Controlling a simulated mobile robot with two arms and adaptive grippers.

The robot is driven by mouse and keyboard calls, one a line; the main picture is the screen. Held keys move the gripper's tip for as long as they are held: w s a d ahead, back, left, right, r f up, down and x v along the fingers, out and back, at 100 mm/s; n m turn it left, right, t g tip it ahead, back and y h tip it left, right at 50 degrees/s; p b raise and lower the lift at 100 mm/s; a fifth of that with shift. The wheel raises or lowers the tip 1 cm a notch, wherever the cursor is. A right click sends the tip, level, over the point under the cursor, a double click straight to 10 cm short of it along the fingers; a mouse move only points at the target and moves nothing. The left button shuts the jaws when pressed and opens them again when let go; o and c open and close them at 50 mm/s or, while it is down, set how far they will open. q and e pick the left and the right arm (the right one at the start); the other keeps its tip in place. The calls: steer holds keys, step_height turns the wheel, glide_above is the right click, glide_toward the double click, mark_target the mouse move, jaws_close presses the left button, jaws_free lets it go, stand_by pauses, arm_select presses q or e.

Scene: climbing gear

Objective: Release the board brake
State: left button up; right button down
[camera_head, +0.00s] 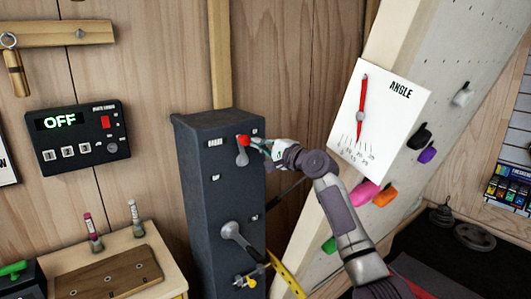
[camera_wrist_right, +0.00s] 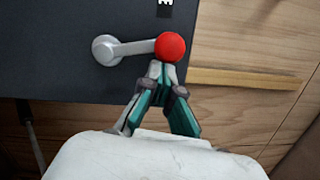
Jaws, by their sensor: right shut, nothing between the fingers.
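The dark grey brake column (camera_head: 192,190) stands against the wood wall. On its face is a grey lever (camera_head: 242,158) with a red ball knob (camera_head: 243,140). In the right wrist view the lever (camera_wrist_right: 130,47) runs from its round hub at left to the red knob (camera_wrist_right: 170,46). My right gripper (camera_head: 257,145) is at the knob from the right; in the right wrist view (camera_wrist_right: 157,70) its fingers are shut and empty, tips right beside the knob. I cannot tell whether they touch it. My left gripper is not in view.
A crank handle (camera_head: 236,236) and a yellow part (camera_head: 245,281) are lower on the column. A white ANGLE gauge (camera_head: 385,110) with a red pointer hangs on the climbing board (camera_head: 450,60). A timer reading OFF (camera_head: 80,138) is on the wall at left.

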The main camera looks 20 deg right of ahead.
steer(key=shift+s+a+r+n, duration=0.1)
steer(key=shift+s+a+n, duration=0.1)
steer(key=shift+a+n, duration=0.25)
steer(key=shift+s+a+r+n, duration=0.15)
steer(key=shift+a+n, duration=0.2)
steer(key=shift+n, duration=0.2)
steer(key=shift+s+a+n+b, duration=0.2)
steer(key=shift+a+n+b, duration=0.15)
steer(key=shift+n, duration=0.15)
steer(key=shift+a+f+n, duration=0.15)
steer(key=shift+a+n, duration=0.05)
steer(key=shift+n, duration=0.2)
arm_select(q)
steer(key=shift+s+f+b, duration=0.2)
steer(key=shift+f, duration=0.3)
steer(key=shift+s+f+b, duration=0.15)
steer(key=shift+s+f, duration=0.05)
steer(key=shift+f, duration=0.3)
arm_select(e)
steer(key=s+a+f+n+g+h, duration=0.1)
steer(key=a+f+n, duration=0.3)
steer(key=n, duration=0.6)
steer(key=shift+s+a+f+n+h, duration=0.35)
steer(key=shift+a+h, duration=0.1)
steer(key=shift+h, duration=0.15)
steer(key=shift+f, duration=0.15)
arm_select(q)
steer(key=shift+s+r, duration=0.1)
